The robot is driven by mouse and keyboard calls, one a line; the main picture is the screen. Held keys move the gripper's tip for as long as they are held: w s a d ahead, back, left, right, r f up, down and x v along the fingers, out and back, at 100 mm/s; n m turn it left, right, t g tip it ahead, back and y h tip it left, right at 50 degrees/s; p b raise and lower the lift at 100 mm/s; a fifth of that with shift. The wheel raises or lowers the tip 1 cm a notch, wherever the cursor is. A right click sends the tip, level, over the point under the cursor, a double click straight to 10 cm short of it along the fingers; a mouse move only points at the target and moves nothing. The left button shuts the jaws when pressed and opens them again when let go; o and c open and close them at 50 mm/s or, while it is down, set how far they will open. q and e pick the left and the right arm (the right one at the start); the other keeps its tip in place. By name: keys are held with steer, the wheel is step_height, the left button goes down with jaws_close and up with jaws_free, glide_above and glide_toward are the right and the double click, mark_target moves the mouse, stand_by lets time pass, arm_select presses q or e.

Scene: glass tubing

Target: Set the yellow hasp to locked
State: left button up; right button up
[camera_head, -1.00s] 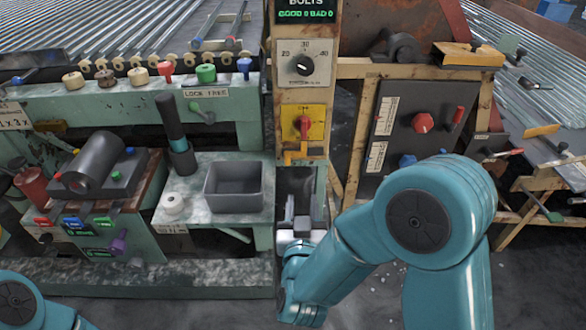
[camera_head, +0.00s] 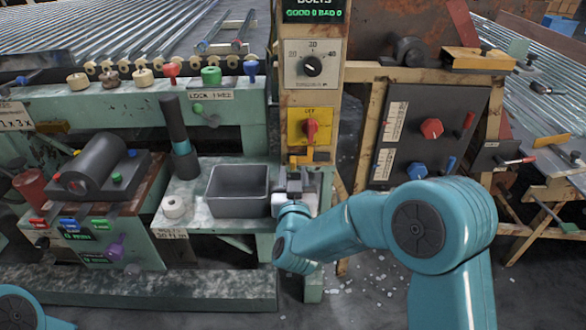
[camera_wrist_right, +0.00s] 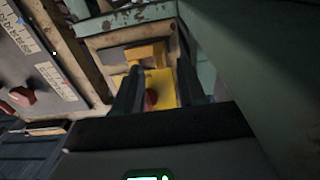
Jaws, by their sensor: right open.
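The yellow hasp (camera_head: 300,158) is a small orange-yellow piece on the post, just below a yellow plate (camera_head: 296,128) with a red switch knob (camera_head: 311,130). In the right wrist view the hasp (camera_wrist_right: 146,54) appears beyond the fingers, above the yellow plate (camera_wrist_right: 162,82) and red knob (camera_wrist_right: 151,99). My right gripper (camera_head: 294,178) is open and points at the post, just below and in front of the hasp. Its fingers (camera_wrist_right: 158,75) partly cover the plate; I cannot tell whether they touch the hasp. My left gripper is out of view.
A dark panel (camera_head: 408,135) with red and blue knobs stands to the right. A dial plate (camera_head: 313,64) is higher on the post.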

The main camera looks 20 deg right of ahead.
mark_target(293, 166)
steer(key=shift+x, duration=1.75)
steer(key=shift+c, duration=0.3)
